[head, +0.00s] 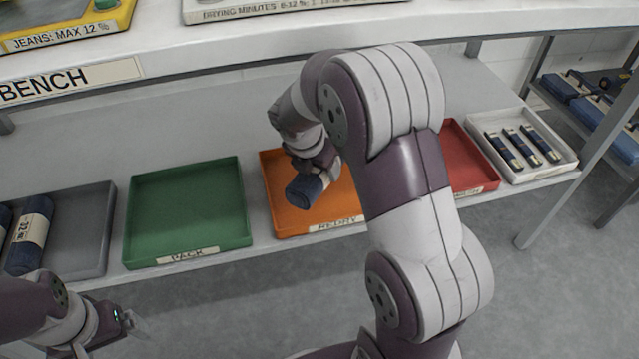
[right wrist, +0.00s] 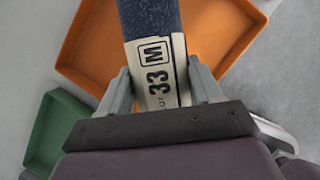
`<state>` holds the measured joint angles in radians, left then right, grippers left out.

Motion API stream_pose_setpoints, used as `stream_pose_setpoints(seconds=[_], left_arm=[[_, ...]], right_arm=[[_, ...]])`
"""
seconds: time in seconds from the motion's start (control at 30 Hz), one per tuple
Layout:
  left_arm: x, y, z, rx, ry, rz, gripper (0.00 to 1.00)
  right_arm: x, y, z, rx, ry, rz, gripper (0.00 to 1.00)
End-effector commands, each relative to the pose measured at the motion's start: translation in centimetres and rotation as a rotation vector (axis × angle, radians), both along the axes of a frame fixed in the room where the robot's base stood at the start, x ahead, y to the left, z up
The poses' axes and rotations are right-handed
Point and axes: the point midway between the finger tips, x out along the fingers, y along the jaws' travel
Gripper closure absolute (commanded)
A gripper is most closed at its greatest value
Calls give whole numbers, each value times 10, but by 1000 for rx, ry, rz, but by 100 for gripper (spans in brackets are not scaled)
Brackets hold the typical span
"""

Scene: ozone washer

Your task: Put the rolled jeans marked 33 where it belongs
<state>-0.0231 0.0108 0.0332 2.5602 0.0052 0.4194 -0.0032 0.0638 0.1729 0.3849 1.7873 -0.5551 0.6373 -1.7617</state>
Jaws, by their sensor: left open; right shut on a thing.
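The rolled jeans marked 33 (right wrist: 155,75) are dark blue with a cream band reading "33 M". My right gripper (right wrist: 160,92) is shut on them at the band. In the head view the roll (head: 305,190) is over the orange tray (head: 292,222), whose label seems to read "REDRY". The right wrist view also shows the orange tray (right wrist: 90,50) below the roll. A green tray labelled "PACK" (head: 188,205) is to its left. A red tray (head: 470,155) is to its right, partly hidden by my right arm. My left gripper (head: 135,322) is open and empty at lower left, in front of the shelf.
A grey tray (head: 92,235) at far left holds rolled jeans marked 32 (head: 30,232). A white tray (head: 560,165) at right holds several dark slim items. The bench (head: 250,40) above carries a yellow sign reading "JEANS: MAX 12 %" (head: 65,35). The green tray is empty.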

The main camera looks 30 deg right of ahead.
Motion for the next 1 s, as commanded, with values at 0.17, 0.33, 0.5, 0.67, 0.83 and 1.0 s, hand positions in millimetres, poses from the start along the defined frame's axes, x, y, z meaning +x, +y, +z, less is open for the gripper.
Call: stream_pose_setpoints(seconds=[0.17,0.33,0.5,0.67,0.83,1.0], left_arm=[[0,0,-23,0,0,0,7],[0,0,-38,0,-1,0,7],[0,0,-63,0,0,0,7],[0,0,-57,0,-1,0,7],[0,0,-56,0,-1,0,7],[0,0,-56,0,0,0,7]], right_arm=[[28,-20,-24,1,-3,-2,87],[33,-24,-41,0,-1,0,87],[33,-24,-68,1,-2,-1,87],[32,-23,-63,1,-2,-1,87],[32,-23,-66,1,0,-1,32],[32,-23,-66,1,0,-1,10]])
